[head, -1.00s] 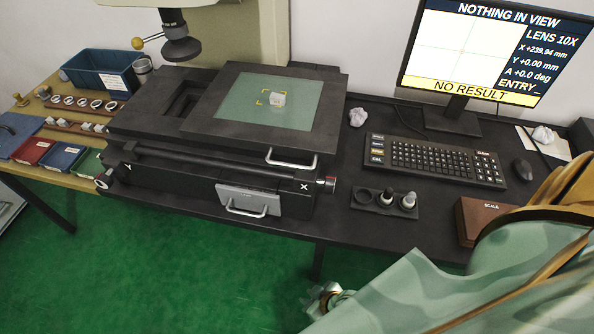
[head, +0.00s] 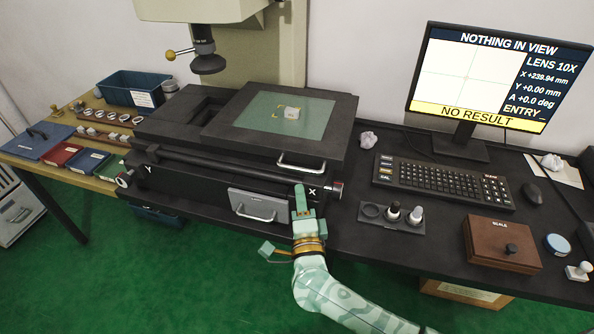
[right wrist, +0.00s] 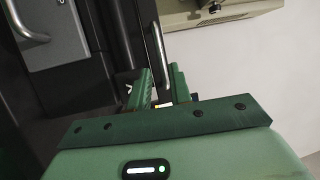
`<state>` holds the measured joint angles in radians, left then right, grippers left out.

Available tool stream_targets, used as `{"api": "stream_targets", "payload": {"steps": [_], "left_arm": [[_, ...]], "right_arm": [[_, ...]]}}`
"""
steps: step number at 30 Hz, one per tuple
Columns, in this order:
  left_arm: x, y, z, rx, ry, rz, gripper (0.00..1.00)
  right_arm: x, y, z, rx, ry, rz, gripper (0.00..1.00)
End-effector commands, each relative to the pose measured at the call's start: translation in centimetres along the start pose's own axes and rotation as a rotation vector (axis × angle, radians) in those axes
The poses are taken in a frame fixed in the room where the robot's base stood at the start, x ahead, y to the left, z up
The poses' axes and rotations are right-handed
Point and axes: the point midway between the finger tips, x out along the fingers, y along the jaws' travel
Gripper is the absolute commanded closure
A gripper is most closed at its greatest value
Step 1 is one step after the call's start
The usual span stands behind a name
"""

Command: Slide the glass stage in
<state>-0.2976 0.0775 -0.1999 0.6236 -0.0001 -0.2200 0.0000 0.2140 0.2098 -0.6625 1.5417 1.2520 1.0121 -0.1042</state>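The glass stage (head: 262,106) is a pale green pane in a dark frame (head: 215,118), sitting to the right of the lens (head: 206,62). A small whitish block (head: 292,113) stands on the glass. A metal bar handle (head: 302,166) is on the stage's front edge. My right gripper (head: 300,190) is just below and in front of this handle. In the right wrist view its fingers (right wrist: 160,88) are apart and empty, with the bar handle (right wrist: 158,48) beyond the gap between them, not visibly touched. My left gripper is not in view.
A lower drawer handle (head: 256,213) and an X knob (head: 335,190) flank my right gripper. The monitor (head: 490,75) reads "NOTHING IN VIEW" and X +239.94 mm.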

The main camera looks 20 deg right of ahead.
Motion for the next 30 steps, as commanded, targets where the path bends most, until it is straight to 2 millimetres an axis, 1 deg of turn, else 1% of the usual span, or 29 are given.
{"api": "stream_targets", "payload": {"steps": [1,6,9,12,16,23,24,26,30], "left_arm": [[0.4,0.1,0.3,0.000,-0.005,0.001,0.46],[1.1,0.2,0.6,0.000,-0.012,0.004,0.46],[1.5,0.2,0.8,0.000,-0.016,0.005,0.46],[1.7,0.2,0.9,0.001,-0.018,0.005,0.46],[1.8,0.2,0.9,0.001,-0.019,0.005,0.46],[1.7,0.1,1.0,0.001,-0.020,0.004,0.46],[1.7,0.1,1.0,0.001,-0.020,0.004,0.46],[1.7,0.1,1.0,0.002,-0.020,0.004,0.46],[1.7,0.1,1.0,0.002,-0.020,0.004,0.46]], "right_arm": [[1.4,0.1,0.0,-0.002,0.000,-0.003,0.80],[5.3,0.2,0.1,-0.003,-0.001,-0.002,0.80],[7.0,0.2,0.0,-0.003,-0.001,-0.001,0.80],[8.1,0.2,0.1,-0.003,-0.002,-0.001,0.80],[8.8,0.1,0.0,-0.002,-0.002,0.001,0.80],[8.9,0.0,0.0,-0.002,-0.002,0.000,0.80],[8.9,0.0,0.0,-0.002,-0.002,0.000,0.82],[8.9,0.1,0.0,-0.002,-0.002,0.000,0.99],[8.8,0.1,0.0,-0.002,-0.002,0.001,1.00]]}}
